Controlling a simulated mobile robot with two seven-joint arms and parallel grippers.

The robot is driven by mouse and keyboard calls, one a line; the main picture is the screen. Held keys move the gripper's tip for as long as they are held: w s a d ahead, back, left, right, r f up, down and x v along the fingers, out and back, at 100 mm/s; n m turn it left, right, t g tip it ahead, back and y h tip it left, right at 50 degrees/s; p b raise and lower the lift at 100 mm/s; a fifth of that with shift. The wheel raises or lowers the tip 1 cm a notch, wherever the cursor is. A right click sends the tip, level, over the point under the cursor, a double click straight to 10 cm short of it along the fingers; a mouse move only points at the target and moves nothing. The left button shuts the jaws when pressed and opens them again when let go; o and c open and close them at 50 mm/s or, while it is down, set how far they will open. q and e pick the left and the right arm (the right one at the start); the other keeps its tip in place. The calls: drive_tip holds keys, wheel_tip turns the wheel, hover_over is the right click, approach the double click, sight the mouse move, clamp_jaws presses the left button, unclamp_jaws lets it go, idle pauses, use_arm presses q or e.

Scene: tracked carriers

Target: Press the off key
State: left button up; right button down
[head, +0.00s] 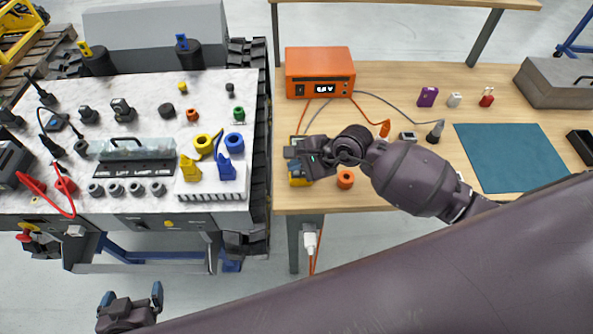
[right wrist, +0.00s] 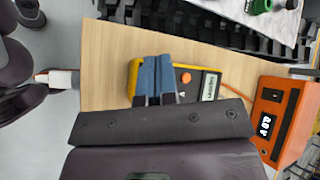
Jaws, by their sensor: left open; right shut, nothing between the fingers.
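A yellow handheld device (head: 298,181) lies on the wooden bench, mostly hidden by my right gripper (head: 303,156) in the head view. The right wrist view shows the yellow device (right wrist: 133,72) with a dark face, a round orange key (right wrist: 186,78) and a small grey display (right wrist: 209,87). I cannot read a label that marks the off key. My right gripper (right wrist: 157,60) is shut and empty, its blue fingers over the device, left of the orange key. Whether they touch the device, I cannot tell. My left gripper (head: 132,298) is open and empty over the floor at bottom left.
An orange power supply (head: 320,67) with a lit display stands at the bench's back left, with cables running from it. An orange ring (head: 345,179) is near the right gripper. A teal mat (head: 510,157) lies farther right. A tracked carrier (head: 130,180) stands left of the bench.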

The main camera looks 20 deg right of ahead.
idle(0.6)
drive_tip(key=shift+f, duration=0.15)
drive_tip(key=shift+f+b, duration=0.3)
drive_tip(key=shift+b, duration=0.05)
drive_tip(key=shift+f, duration=0.1)
drive_tip(key=shift+f, duration=0.3)
idle(0.6)
idle(0.3)
drive_tip(key=shift+r, duration=0.55)
drive_tip(key=shift+r+p, duration=0.3)
drive_tip(key=shift+p, duration=0.05)
